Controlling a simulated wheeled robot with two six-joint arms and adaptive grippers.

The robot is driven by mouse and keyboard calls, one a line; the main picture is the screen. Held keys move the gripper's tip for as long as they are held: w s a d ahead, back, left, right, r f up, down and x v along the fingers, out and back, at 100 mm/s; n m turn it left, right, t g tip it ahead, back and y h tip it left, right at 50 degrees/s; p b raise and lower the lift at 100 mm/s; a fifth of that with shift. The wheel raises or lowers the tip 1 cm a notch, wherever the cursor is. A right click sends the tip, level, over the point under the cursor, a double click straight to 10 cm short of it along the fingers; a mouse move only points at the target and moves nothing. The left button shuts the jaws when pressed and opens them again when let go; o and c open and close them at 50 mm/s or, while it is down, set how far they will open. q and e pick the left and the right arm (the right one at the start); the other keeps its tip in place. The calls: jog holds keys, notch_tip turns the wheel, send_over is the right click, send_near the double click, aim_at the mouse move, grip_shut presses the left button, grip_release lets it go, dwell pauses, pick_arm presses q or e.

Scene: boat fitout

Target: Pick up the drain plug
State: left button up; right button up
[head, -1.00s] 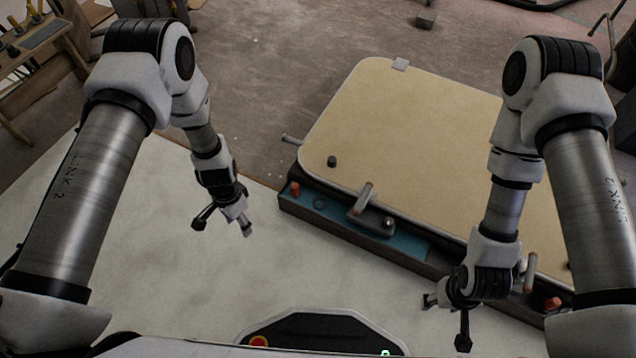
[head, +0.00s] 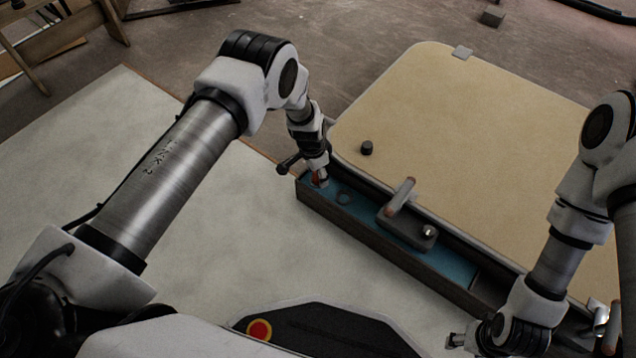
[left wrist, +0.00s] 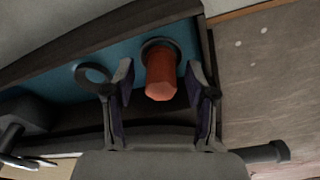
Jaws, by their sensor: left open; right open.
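The drain plug (left wrist: 160,78) is orange-red with a faceted end and a dark collar. It stands at the left end of the blue-floored tray (head: 458,268). My left gripper (head: 320,178) is over that end of the tray in the head view, partly hiding the plug (head: 316,178). In the left wrist view my left gripper (left wrist: 161,88) is open, with one finger on each side of the plug and a visible gap to each. My right gripper (head: 458,342) is open and empty at the lower right.
A dark ring (left wrist: 92,74) lies on the tray floor next to the plug. A grey block with a handle (head: 408,226) sits further along the tray. The beige-topped bench (head: 480,130) stands behind, with a small black knob (head: 366,148) on it.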

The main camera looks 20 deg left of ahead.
pick_arm(q)
jog(key=shift+r, duration=0.2)
grip_shut()
